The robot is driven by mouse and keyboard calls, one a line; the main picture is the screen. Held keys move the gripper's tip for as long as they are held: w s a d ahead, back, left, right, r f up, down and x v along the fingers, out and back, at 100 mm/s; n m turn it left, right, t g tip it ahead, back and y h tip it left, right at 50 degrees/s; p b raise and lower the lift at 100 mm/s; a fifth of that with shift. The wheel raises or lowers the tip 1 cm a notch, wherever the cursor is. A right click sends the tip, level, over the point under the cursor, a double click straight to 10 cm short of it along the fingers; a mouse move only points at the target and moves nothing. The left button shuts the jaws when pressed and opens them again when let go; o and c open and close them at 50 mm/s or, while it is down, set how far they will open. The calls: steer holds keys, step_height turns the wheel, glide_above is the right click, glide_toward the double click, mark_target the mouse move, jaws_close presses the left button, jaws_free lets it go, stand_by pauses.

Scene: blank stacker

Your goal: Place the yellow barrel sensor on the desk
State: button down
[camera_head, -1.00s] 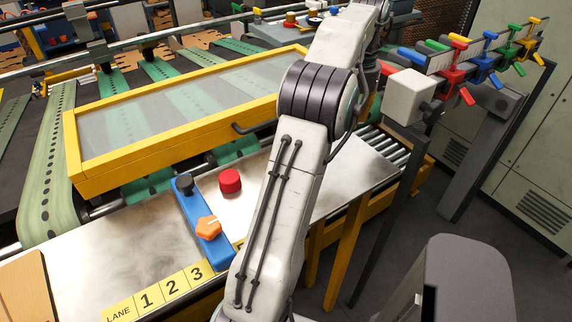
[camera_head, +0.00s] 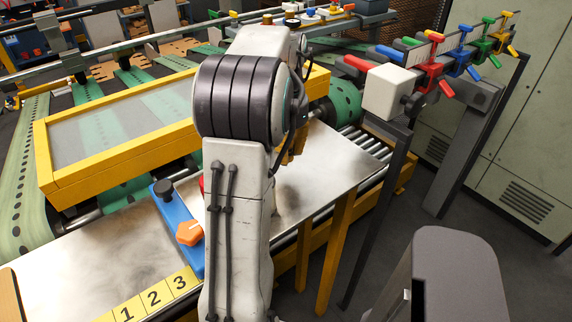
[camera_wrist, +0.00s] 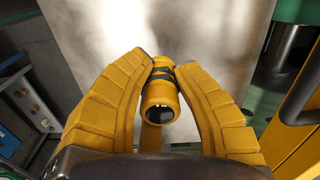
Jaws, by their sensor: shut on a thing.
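The yellow barrel sensor (camera_wrist: 160,103), a short cylinder with dark bands and a dark round end, sits between the two yellow fingers of my gripper (camera_wrist: 159,68) in the wrist view. The gripper is shut on it. Behind it lies the bare, smudged metal top of the desk (camera_wrist: 90,35); I cannot tell whether the sensor touches it. In the head view the desk (camera_head: 325,170) is a shiny metal surface. Only a bit of my yellow gripper (camera_head: 289,153) shows there, over the desk; my arm hides the rest and the sensor.
A blue bar with an orange knob (camera_head: 189,233) lies on the desk, left of my arm. A yellow-framed clear cover (camera_head: 120,172) stands behind it. Rollers (camera_head: 362,150) run along the desk's right side. A white box (camera_head: 388,92) stands on a post at right.

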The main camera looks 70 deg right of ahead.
mark_target(286, 172)
steer(key=shift+w+f, duration=0.1)
steer(key=shift+f, duration=1.95)
steer(key=shift+f, duration=0.15)
steer(key=c, duration=1.1)
jaws_free()
